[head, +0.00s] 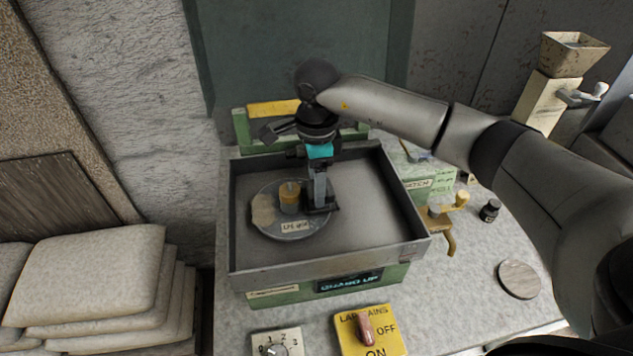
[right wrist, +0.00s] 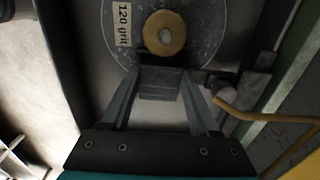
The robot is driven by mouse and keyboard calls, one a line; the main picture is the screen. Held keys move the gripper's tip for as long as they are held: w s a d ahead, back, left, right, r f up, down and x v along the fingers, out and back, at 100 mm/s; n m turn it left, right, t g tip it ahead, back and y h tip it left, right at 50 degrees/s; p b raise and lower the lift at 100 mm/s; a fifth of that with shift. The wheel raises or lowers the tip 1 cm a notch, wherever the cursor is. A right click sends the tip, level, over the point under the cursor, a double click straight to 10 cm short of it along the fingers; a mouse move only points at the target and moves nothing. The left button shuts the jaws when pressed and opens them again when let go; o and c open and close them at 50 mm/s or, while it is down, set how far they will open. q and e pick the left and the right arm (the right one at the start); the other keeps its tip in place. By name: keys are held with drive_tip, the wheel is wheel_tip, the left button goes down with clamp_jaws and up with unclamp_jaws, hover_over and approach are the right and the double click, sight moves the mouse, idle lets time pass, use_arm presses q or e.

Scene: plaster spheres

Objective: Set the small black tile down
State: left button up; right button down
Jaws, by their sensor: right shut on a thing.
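My right gripper (head: 319,203) reaches down into the grey metal tray (head: 262,262) and is shut on the small black tile. In the right wrist view the tile (right wrist: 160,84) is a dark block between the two fingertips (right wrist: 160,93). It is at the edge of the round grey plate (head: 262,232) labelled "120 grit". In the head view the fingers largely hide it. I cannot tell whether it touches the plate. My left gripper is not in view.
The tray's raised walls surround the gripper. A yellow switch panel (head: 370,340) and a dial (head: 276,347) are in front. A brass tap (head: 449,237), a small black jar (head: 490,210) and a round disc (head: 519,279) are on the right. The tray's front floor is bare.

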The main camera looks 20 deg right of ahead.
drive_tip(key=shift+f+b, duration=0.35)
drive_tip(key=shift+f, duration=0.1)
drive_tip(key=shift+c, duration=0.2)
unclamp_jaws()
drive_tip(key=shift+r, duration=0.1)
drive_tip(key=shift+r+p, duration=1.3)
drive_tip(key=shift+r, duration=0.65)
drive_tip(key=shift+f, duration=0.1)
